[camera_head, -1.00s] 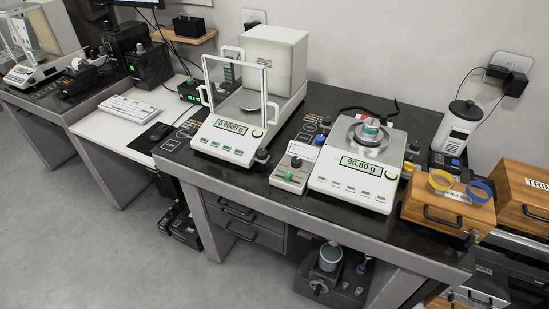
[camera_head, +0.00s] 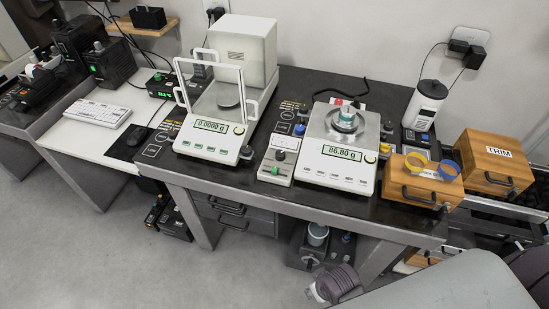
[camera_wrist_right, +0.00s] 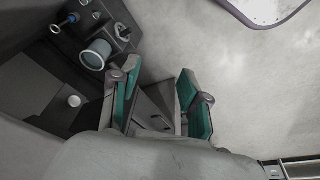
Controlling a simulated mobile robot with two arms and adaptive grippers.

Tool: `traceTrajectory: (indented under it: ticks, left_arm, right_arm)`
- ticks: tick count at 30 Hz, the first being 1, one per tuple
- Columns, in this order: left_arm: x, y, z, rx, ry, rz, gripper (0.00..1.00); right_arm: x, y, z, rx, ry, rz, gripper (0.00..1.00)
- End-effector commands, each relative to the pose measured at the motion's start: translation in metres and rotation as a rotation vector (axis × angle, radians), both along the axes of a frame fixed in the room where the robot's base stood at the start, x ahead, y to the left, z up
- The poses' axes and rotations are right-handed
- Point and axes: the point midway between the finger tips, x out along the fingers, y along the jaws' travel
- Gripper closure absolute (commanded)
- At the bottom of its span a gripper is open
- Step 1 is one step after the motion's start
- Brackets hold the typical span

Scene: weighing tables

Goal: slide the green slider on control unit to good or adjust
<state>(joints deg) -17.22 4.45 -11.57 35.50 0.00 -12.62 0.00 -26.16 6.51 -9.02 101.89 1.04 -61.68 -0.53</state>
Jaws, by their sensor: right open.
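The control unit (camera_head: 276,165) is a small white box on the dark table between the two balances. Its green slider (camera_head: 275,170) sits low on its face, near the front edge, below a dark knob (camera_head: 280,156). My right arm enters the head view at the bottom right, with a grey ribbed part low in front of the table, well away from the control unit. In the right wrist view my right gripper (camera_wrist_right: 161,97) is open and empty, its green-padded fingers apart. The control unit is not in the wrist view. My left gripper is not in view.
The left balance (camera_head: 211,140) has a glass draft shield; the right balance (camera_head: 335,172) carries a small stacked object and reads 86.80 g. A wooden box (camera_head: 418,184) with yellow and blue rings stands to the right. Dark equipment (camera_wrist_right: 88,22) sits below the table. Floor in front is clear.

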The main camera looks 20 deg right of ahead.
Motion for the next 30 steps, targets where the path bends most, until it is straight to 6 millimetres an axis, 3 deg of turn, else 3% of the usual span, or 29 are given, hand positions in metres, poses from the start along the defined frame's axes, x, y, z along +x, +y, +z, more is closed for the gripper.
traceTrajectory:
  ticks: [1,5,9,12,23,26,30]
  left_arm:
    - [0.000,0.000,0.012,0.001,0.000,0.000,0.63]
    - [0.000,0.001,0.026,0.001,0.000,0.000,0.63]
    - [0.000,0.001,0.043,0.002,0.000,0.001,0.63]
    - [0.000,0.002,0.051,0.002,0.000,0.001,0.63]
    - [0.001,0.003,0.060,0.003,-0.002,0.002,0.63]
    - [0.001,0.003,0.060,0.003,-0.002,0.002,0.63]
    - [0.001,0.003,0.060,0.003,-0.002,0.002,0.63]
  right_arm:
    - [0.008,0.001,0.030,0.004,-0.015,0.007,0.54]
    - [0.023,0.006,0.087,0.019,-0.041,0.033,0.54]
    - [0.046,0.018,0.157,0.048,-0.078,0.115,0.54]
    - [0.067,0.031,0.192,0.074,-0.100,0.221,0.54]
    - [0.147,0.051,0.237,0.109,-0.124,0.565,0.54]
    - [0.181,0.043,0.248,0.103,-0.120,0.658,0.54]
    - [0.234,0.018,0.271,0.096,-0.114,0.745,0.54]
